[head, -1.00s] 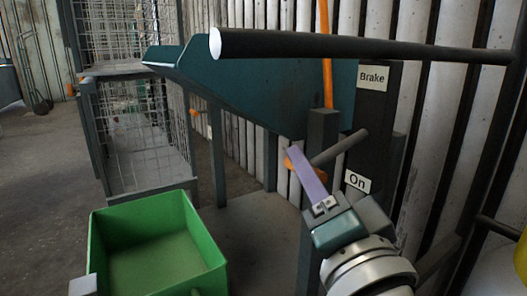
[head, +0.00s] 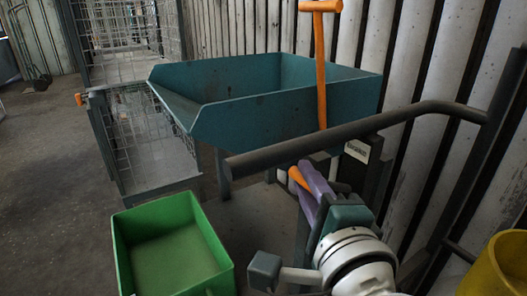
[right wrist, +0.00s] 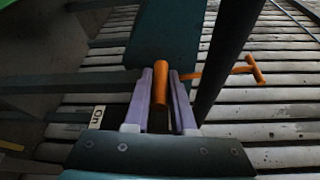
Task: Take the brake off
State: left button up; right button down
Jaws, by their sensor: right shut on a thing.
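The brake lever has an orange grip (head: 299,179), which sits between the purple fingers of my right gripper (head: 308,188) in the head view. In the right wrist view the orange grip (right wrist: 161,84) also lies between the two fingers (right wrist: 160,98), and my right gripper is shut on it. The dark post bears a white label (head: 357,150) near its top. The "On" label (right wrist: 97,117) shows in the right wrist view. Most of the lever's rod is hidden by my gripper in the head view. My left gripper is not in view.
A dark handrail (head: 350,130) runs across above the lever, close to my right gripper. A teal hopper (head: 270,113) with an orange-handled tool (head: 320,65) stands behind. A green bin (head: 219,252) is at lower left, a yellow container (head: 497,272) at lower right.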

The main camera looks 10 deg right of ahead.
jog(key=shift+w+d+r, duration=0.1)
jog(key=shift+r, duration=0.2)
jog(key=c, duration=0.8)
grip_release()
jog(key=shift+d, duration=0.1)
jog(key=shift+o, duration=0.2)
jog(key=shift+s+p, duration=0.35)
jog(key=shift+s, duration=0.15)
jog(key=s, duration=0.9)
jog(key=shift+a+r+p, duration=0.25)
jog(key=shift+r+p, duration=0.05)
jog(key=shift+r, duration=0.05)
